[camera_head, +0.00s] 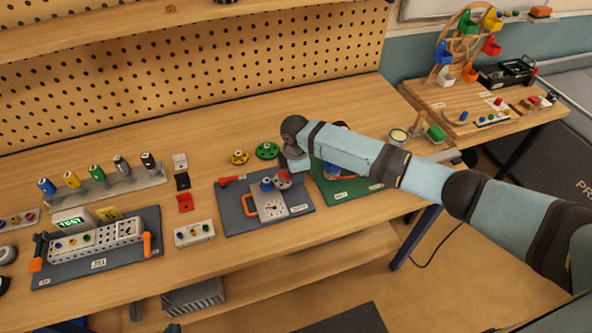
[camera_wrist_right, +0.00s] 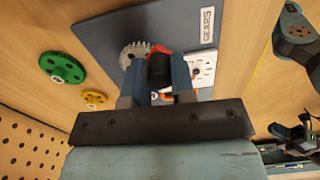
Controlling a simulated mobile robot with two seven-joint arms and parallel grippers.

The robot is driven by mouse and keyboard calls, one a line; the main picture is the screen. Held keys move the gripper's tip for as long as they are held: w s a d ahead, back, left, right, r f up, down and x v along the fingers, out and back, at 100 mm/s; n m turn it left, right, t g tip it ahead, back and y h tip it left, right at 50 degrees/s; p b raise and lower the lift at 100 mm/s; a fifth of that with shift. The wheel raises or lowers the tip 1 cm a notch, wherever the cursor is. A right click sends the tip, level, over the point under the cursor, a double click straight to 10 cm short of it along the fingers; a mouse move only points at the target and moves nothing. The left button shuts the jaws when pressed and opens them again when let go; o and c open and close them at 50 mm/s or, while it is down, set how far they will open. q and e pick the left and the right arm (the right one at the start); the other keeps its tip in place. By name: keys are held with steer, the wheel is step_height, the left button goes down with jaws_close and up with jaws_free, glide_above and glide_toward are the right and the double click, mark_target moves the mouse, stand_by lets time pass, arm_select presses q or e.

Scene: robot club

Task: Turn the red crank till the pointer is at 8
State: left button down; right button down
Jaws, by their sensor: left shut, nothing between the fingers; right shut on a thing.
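The gears board (camera_head: 237,221) is a dark blue-grey plate on the bench. It carries a white dial panel (camera_head: 270,208) whose small dark pointer and numerals are too small to read. The red crank (camera_head: 284,177) is at the board's upper right, partly covered by my right gripper (camera_head: 290,165). In the right wrist view my right gripper (camera_wrist_right: 160,75) is shut on the crank, with red (camera_wrist_right: 158,56) showing between and past its fingers. A grey toothed gear (camera_wrist_right: 134,52) lies beside the fingers. The dial panel (camera_wrist_right: 203,68) is partly hidden there. I do not see my left gripper.
A green gear wheel (camera_head: 267,151) and a yellow one (camera_head: 239,157) lie behind the board. A green mat (camera_head: 345,193) adjoins it on the right, under my right arm. A white block (camera_head: 194,233) and a jig board (camera_head: 97,264) stand to the left.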

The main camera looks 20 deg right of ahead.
steer(key=c, duration=1)
jaws_free()
steer(key=shift+o, duration=0.2)
steer(key=shift+r, duration=0.1)
step_height(320, 180, up, 14)
steer(key=b, duration=0.2)
steer(key=shift+f, duration=0.2)
steer(key=s+a+f+m+t+y, duration=0.1)
steer(key=s+a+f+m, duration=0.1)
steer(key=s+f, duration=0.2)
steer(key=s+a+f+m+t+y, duration=0.2)
steer(key=s+a+f, duration=0.1)
steer(key=f, duration=0.3)
steer(key=s+a+f+m+t+y, duration=0.1)
steer(key=s+a+f+m+y, duration=0.1)
steer(key=s+f, duration=0.3)
steer(key=shift+a+f, duration=0.35)
steer(key=shift+f, duration=0.2)
steer(key=s+d+f+m+t+h, duration=0.1)
steer(key=s+d+f+m+t, duration=0.1)
steer(key=s, duration=0.7)
steer(key=s+d+f+m+t, duration=0.2)
steer(key=s+d+m+t, duration=0.3)
steer(key=s, duration=0.5)
steer(key=d+m, duration=0.1)
steer(key=d, duration=0.1)
steer(key=shift+d+f+m+h, duration=0.3)
steer(key=shift+d+m+h, duration=0.05)
steer(key=shift+m+h, duration=0.05)
